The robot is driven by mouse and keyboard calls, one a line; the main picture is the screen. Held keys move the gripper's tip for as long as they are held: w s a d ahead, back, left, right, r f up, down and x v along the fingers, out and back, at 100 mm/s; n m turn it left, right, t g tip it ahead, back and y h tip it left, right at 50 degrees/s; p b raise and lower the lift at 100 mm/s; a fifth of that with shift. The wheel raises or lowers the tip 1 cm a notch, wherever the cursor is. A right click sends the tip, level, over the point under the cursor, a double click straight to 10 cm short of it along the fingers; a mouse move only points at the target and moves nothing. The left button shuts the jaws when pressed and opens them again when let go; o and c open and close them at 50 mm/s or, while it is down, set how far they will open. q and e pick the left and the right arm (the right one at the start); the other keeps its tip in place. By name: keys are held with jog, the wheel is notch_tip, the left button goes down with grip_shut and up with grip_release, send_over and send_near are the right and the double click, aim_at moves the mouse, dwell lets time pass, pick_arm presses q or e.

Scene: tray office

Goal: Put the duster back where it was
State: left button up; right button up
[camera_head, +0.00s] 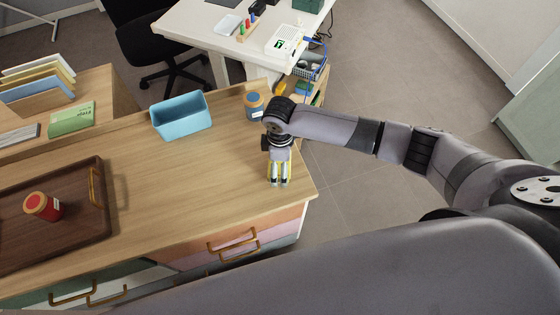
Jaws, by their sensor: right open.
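I cannot make out a duster in the head view. My right gripper (279,182) points down over the right end of the wooden counter (225,170), close to its front right corner. Its two fingertips with yellow parts are a little apart, and I see nothing held between them. My right arm comes in from the right and hides part of the counter's right edge. My left gripper is not in view.
A light blue bin (181,118) and a blue jar with an orange lid (254,104) stand behind the gripper. A brown tray (70,235) holds a red jar (43,207) at left. A white desk (205,28) stands beyond. The counter's middle is clear.

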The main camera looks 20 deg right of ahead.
notch_tip(320, 180, up, 12)
jog(key=shift+r+b, duration=0.2)
jog(key=shift+b, duration=0.25)
dwell(0.7)
